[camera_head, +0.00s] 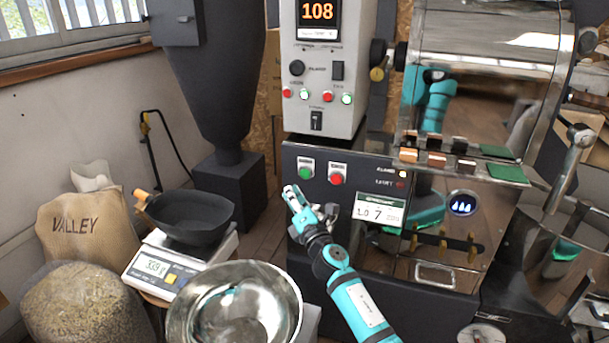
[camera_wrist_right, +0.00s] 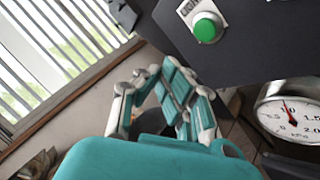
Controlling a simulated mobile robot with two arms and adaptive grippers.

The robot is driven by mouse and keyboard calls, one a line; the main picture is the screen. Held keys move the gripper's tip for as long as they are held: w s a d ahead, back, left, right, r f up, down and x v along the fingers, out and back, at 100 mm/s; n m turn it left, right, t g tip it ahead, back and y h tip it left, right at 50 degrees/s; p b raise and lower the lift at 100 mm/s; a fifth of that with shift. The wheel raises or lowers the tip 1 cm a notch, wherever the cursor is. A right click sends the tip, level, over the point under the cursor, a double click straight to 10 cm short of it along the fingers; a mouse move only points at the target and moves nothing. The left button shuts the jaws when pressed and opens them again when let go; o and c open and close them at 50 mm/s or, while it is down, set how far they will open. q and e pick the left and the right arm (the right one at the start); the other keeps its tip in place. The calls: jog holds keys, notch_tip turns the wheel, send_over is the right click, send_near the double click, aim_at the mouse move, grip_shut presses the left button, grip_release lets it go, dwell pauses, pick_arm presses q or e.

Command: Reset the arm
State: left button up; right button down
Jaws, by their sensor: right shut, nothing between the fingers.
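My right arm is teal and comes in from the bottom centre of the head view. Its gripper (camera_head: 293,193) is shut and empty, in front of the roaster's dark panel (camera_head: 350,158). The fingertips are just below and left of the green button (camera_head: 305,172) in the picture; I cannot tell the gap to the panel. In the right wrist view the gripper (camera_wrist_right: 165,75) shows grey and teal fingers, with the green button (camera_wrist_right: 207,27) up and to the right. My left gripper is not in view.
A steel bowl (camera_head: 185,312) stands front left of the arm. A scale (camera_head: 150,265) holds a black pan (camera_head: 188,217). A sack (camera_head: 82,235) and beans (camera_head: 75,305) are at far left. A red button (camera_head: 337,179) is beside the green one. A gauge (camera_wrist_right: 292,120) shows in the wrist view.

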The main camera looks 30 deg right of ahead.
dwell(0.3)
